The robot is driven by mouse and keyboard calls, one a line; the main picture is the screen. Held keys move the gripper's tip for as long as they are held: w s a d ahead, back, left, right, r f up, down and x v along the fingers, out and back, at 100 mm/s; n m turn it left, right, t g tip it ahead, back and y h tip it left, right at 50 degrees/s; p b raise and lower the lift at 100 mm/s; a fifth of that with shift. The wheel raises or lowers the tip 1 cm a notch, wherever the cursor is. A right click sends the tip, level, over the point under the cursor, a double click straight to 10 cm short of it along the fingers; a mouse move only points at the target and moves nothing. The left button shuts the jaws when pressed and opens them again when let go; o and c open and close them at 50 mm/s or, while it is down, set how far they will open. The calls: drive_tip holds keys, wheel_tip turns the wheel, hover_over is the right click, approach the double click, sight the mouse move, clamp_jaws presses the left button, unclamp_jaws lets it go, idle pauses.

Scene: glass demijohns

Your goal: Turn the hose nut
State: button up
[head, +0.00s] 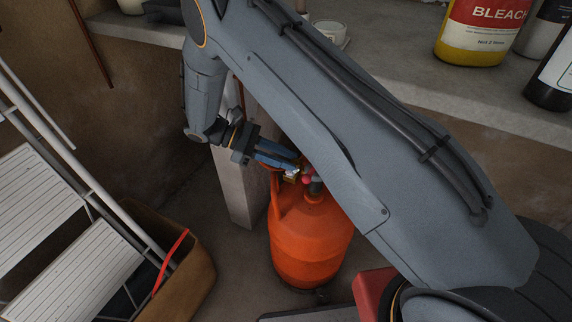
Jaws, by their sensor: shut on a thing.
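An orange gas cylinder (312,245) stands upright on the floor below my arm, partly hidden by it. At its top are a small silvery brass fitting (291,176) and a red part (308,173). My gripper (297,164) reaches in from the left with its blue-grey fingers at this valve. The fingers are shut on the hose nut, which is mostly hidden between them and behind my arm. The exact grip on it is too small to see.
A concrete shelf (400,60) runs behind, with a bleach bottle (468,52) and a dark bottle (552,80) at right. A pale post (243,185) stands close behind the cylinder. A white-stepped ladder (62,245) and a brown box (190,285) crowd the left.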

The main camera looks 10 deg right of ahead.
drive_tip(key=shift+w+m+g+y+b, duration=0.2)
drive_tip(key=shift+m+g+y+b, duration=0.2)
drive_tip(key=shift+m+g+b, duration=0.55)
drive_tip(key=shift+g, duration=0.45)
drive_tip(key=o, duration=0.8)
drive_tip(key=shift+d, duration=0.1)
wheel_tip(320, 180, up, 10)
drive_tip(key=shift+r+p, duration=0.1)
drive_tip(key=shift+p, duration=0.3)
